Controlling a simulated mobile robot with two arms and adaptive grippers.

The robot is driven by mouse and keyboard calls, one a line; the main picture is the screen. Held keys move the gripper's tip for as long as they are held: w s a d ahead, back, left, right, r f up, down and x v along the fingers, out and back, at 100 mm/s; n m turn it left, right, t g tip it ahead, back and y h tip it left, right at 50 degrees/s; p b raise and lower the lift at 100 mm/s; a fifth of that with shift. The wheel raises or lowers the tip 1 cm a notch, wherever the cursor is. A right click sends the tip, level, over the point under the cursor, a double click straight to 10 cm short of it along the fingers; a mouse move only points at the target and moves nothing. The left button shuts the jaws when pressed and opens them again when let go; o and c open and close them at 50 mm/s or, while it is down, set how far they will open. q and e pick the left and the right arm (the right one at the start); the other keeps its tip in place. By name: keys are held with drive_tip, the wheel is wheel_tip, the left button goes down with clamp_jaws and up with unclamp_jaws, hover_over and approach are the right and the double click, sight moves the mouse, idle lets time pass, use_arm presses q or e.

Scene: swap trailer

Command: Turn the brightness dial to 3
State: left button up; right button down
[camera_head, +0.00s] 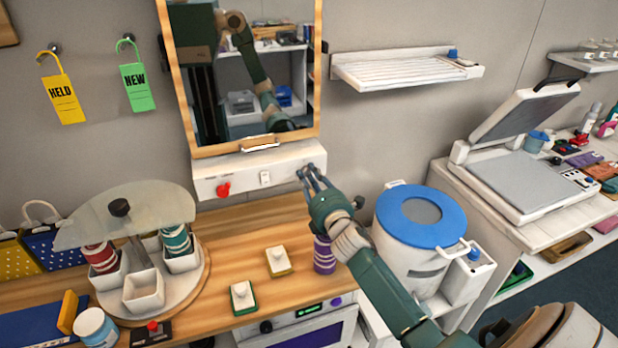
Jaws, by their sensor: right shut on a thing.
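A white control box (240,176) is fixed to the wall under the wood-framed mirror (325,70). A red knob (223,190) and a small white switch (265,178) show on its front. My right gripper (312,177) is at the right end of this box, with its fingers closed on a small part there that I take to be the brightness dial. The fingers cover the dial, so its marks and setting cannot be read. My left gripper is not in view.
A round carousel (190,289) with cups and a clear lid stands on the wooden counter at left. A purple-banded cup (324,256) stands just below my right gripper. A blue-lidded bin (410,240) is right of my arm.

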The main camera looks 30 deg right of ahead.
drive_tip(key=m, duration=0.5)
drive_tip(key=shift+d+r+m, duration=0.2)
drive_tip(key=shift+r+m, duration=0.05)
drive_tip(key=shift+m, duration=0.05)
drive_tip(key=m, duration=0.5)
drive_tip(key=shift+f, duration=0.15)
drive_tip(key=shift+m, duration=0.3)
drive_tip(key=shift+f, duration=0.1)
drive_tip(key=c, duration=1.8)
unclamp_jaws()
drive_tip(key=o, duration=0.3)
drive_tip(key=shift+s+d+f, duration=0.1)
